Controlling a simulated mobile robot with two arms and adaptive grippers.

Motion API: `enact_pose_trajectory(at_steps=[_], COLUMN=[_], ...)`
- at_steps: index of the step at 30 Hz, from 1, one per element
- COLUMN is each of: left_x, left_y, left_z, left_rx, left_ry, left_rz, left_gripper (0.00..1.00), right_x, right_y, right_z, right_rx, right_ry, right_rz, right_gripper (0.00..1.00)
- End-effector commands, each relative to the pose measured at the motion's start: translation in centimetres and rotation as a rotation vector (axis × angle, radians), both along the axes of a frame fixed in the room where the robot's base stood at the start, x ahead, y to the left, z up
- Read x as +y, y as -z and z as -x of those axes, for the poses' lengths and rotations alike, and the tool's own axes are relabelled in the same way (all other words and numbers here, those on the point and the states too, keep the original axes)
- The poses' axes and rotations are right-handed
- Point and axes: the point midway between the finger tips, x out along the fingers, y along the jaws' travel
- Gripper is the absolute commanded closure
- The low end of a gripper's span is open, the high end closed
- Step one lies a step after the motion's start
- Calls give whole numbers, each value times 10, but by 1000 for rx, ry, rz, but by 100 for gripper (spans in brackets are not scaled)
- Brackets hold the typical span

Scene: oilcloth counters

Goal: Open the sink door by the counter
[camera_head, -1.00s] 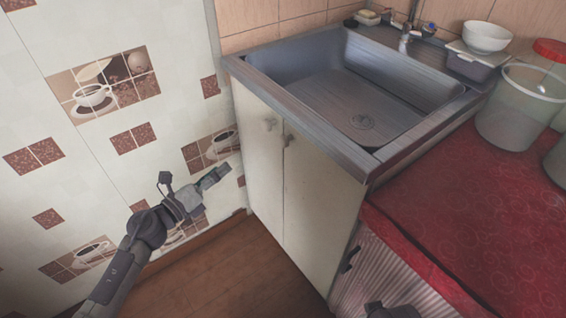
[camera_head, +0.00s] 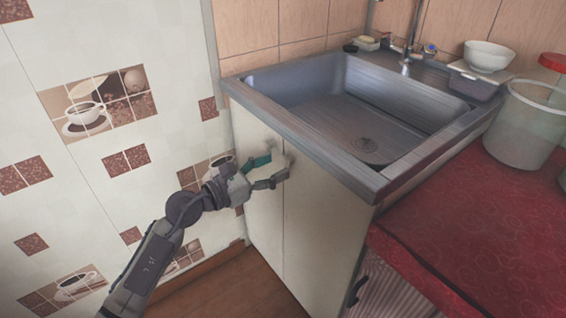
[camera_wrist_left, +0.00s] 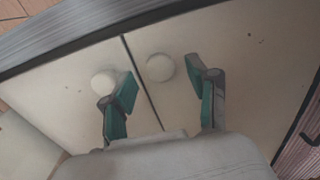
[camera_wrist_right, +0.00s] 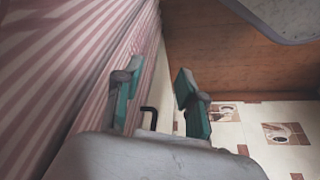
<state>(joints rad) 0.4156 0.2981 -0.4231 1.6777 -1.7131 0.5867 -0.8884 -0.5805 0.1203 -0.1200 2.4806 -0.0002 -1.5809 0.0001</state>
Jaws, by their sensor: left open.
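The sink cabinet has two cream doors, left (camera_head: 262,215) and right (camera_head: 312,215), both shut with a thin seam between them. In the left wrist view the right door's round pale knob (camera_wrist_left: 159,68) lies between the fingertips of my left gripper (camera_wrist_left: 166,80). The left door's knob (camera_wrist_left: 104,83) is partly behind the left finger. My left gripper (camera_head: 268,170) is open in front of the doors, just below the sink rim; contact with a knob cannot be told. My right gripper (camera_wrist_right: 160,90) is open and empty beside a striped curtain (camera_wrist_right: 100,60), outside the head view.
The metal sink (camera_head: 375,180) overhangs just above the doors. A tiled wall (camera_head: 95,60) stands close on the left. A dark handle (camera_head: 357,290) shows below the counter.

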Motion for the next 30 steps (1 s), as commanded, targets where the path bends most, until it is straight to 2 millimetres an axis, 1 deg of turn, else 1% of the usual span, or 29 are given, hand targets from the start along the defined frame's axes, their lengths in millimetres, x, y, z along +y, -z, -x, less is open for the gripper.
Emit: enact_pose_trajectory(at_steps=[1,6,11,17,18,28,29,30], left_x=[-8,-22,-27,-27,-27,-27,-27,-27], left_y=[0,1,0,0,0,0,0,0], left_z=[-5,-16,-20,-20,-20,-20,-20,-20], left_rx=[-1,0,0,1,1,1,1,1], left_ry=[2,0,0,0,0,-1,-1,-1], left_rz=[1,1,0,1,1,1,1,1], left_gripper=[41,41,41,41,42,97,100,100], right_x=[0,0,0,0,0,0,0,0], right_y=[1,3,4,4,4,4,4,4], right_z=[0,0,0,0,0,0,0,0], right_rx=[0,0,0,0,0,0,0,0], right_ry=[0,0,0,0,0,0,0,0], right_rz=[0,0,0,0,0,0,0,0], right_gripper=[60,60,60,60,60,60,60,60])
